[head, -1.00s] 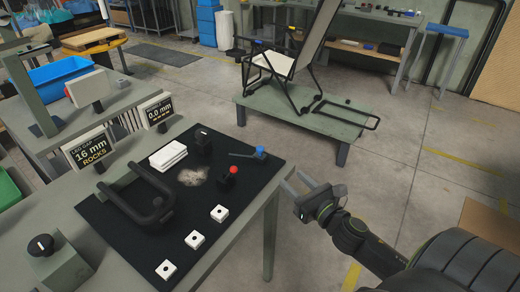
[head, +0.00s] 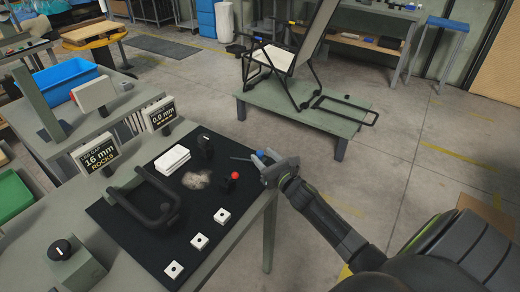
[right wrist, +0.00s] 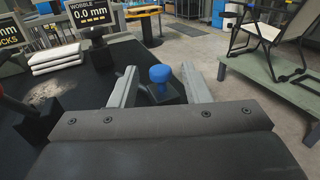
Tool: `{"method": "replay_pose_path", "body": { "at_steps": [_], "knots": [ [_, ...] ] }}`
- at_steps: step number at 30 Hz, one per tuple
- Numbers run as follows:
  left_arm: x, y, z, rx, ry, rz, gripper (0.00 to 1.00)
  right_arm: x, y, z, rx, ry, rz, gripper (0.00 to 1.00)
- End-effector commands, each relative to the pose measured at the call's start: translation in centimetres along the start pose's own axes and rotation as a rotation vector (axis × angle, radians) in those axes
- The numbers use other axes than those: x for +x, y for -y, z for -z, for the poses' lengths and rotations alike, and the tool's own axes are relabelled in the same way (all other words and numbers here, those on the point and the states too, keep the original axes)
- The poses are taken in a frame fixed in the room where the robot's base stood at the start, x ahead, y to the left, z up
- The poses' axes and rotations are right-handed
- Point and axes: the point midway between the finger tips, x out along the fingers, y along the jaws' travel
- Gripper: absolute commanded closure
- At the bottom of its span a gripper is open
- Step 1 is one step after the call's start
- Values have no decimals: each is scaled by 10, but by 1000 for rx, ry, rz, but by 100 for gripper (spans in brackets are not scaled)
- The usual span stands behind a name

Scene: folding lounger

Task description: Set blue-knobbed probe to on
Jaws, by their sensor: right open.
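The blue-knobbed probe (head: 261,153) is at the far right edge of the black mat, with a thin dark arm pointing left from it. Its blue knob (right wrist: 160,73) stands on a dark block in the right wrist view. My right gripper (head: 271,165) is open at the knob; in the right wrist view its fingers (right wrist: 158,80) lie one on each side of the knob, with gaps visible. Whether a finger touches the block below is unclear. One display (head: 161,115) reads 0.0 mm; another (head: 98,155) reads 16 mm ROCKS. My left gripper is not in view.
On the black mat (head: 165,235) are a red-knobbed piece (head: 232,178), a black knob (head: 206,145), a dark U-shaped frame (head: 152,200), stacked white pads (head: 172,160) and three white squares. The folding lounger (head: 280,60) stands on a green platform (head: 335,121) behind.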

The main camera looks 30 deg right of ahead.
Motion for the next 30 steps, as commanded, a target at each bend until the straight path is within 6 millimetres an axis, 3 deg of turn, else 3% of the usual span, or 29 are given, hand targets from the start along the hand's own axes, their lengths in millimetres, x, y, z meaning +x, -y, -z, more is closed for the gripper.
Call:
{"method": "replay_pose_path", "body": {
  "at_steps": [6, 18, 28, 30],
  "knots": [
    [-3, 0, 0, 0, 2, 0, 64, 23, 0, 0, 1, 0, 0, 57],
    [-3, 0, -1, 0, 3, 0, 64, 29, 0, 0, 1, 0, 0, 57],
    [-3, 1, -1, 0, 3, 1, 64, 29, 0, 0, 1, -1, 0, 99],
    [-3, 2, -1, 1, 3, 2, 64, 28, 0, 0, 1, -1, 0, 100]
  ]
}}
